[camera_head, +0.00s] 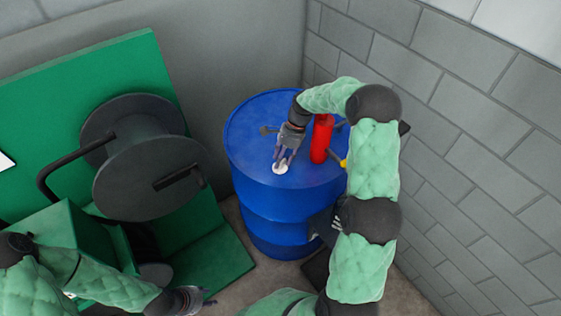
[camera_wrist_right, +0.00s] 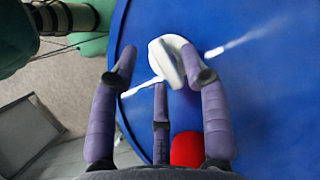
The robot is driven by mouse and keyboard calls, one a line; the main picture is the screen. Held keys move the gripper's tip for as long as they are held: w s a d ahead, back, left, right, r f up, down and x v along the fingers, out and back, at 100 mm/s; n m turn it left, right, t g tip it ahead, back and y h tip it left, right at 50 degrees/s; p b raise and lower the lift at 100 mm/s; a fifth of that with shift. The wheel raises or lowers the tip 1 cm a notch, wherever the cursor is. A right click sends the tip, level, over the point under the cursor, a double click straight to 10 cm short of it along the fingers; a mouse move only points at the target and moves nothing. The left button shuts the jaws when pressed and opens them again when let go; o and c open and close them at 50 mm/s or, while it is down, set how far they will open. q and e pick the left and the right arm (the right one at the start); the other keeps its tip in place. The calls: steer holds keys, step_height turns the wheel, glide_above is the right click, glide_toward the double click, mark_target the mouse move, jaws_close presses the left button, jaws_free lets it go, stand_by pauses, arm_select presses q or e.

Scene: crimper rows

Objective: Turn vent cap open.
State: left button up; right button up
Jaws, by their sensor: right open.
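The vent cap (camera_head: 281,169) is a small white disc on top of the blue drum (camera_head: 258,110). In the right wrist view the white cap (camera_wrist_right: 158,49) shows a raised grip bar across it. White lines run out from it on two sides over the blue lid (camera_wrist_right: 270,85). My right gripper (camera_head: 281,157) reaches down over the cap. In the wrist view its purple fingers (camera_wrist_right: 165,78) are spread, with one close to the cap's grip bar; I cannot tell whether it touches. My left gripper (camera_head: 192,297) is low at the left, away from the drum.
A red cylinder (camera_head: 321,138) stands on the drum lid beside my right gripper; a yellow piece (camera_head: 343,163) is near it. A dark reel (camera_head: 150,172) on a green stand (camera_head: 215,262) is left of the drum.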

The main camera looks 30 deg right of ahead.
steer(key=shift+a+f, duration=0.3)
steer(key=shift+f, duration=0.25)
jaws_close()
